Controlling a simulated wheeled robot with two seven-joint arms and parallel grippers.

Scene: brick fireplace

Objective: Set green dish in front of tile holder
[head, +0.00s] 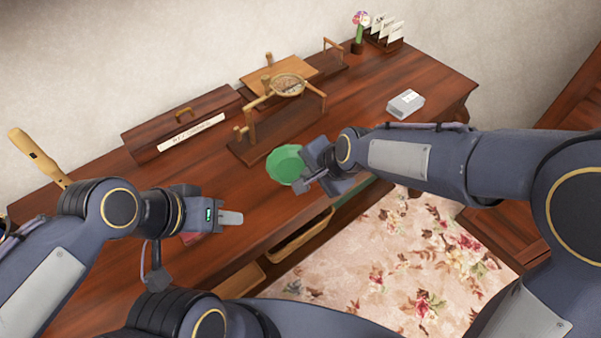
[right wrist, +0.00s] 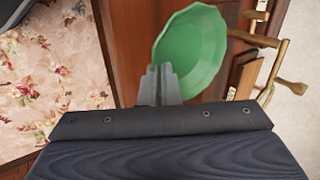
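The green dish (head: 285,164) is at my right gripper (head: 303,180), over the front part of the desk. In the right wrist view, the two fingers (right wrist: 160,84) are close together at the rim of the dish (right wrist: 200,45), which looks tilted and gripped there. A wooden rack with upright white pieces (head: 384,38) stands at the far right back; a long wooden box with a white lettered strip (head: 190,133) lies at the left back. I cannot tell which is the tile holder. My left gripper (head: 231,218) is over the desk's left front, apart from the dish; its finger gap is hidden.
A wooden stand with a round basket (head: 288,86) is behind the dish. A flower vase (head: 358,40) stands by the rack. A grey-white box (head: 405,104) lies at the right.

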